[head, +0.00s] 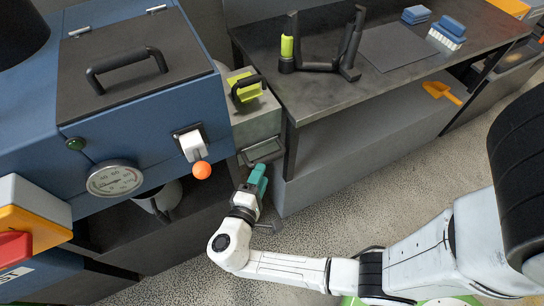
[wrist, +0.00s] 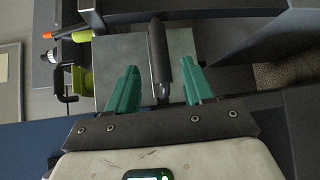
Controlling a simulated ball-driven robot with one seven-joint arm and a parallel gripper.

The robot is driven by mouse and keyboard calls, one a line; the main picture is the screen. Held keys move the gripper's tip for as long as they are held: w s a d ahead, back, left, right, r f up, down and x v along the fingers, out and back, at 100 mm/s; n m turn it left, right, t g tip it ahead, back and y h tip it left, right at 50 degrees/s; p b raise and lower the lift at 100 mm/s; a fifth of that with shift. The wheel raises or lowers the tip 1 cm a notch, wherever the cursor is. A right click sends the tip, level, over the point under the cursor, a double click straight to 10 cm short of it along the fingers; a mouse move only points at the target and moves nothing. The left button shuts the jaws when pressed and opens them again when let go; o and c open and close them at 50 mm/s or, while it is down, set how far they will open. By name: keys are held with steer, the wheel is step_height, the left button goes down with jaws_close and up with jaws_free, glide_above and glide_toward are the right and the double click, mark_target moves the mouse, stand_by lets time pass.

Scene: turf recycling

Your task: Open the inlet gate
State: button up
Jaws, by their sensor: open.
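A grey metal box (head: 257,122) stands between the blue machine and the workbench. It has a dark bar handle (head: 263,152) on its front and a black handle over a yellow-green piece (head: 246,90) on top. No label shows which part is the inlet gate. My gripper (head: 257,176), with teal fingers, is just in front of the front handle. In the wrist view my gripper (wrist: 160,88) is open, with the dark bar (wrist: 158,55) between its two fingers. I see a gap on both sides of the bar; whether it touches is unclear.
The dark workbench (head: 330,95) stands at right, holding a black frame (head: 325,64). Speckled floor is clear below.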

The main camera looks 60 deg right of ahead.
mark_target(267, 163)
steer(key=x, duration=0.7)
steer(key=shift+w+d+p, duration=0.1)
steer(key=shift+d+p, duration=0.05)
steer(key=shift+p, duration=0.15)
jaws_close()
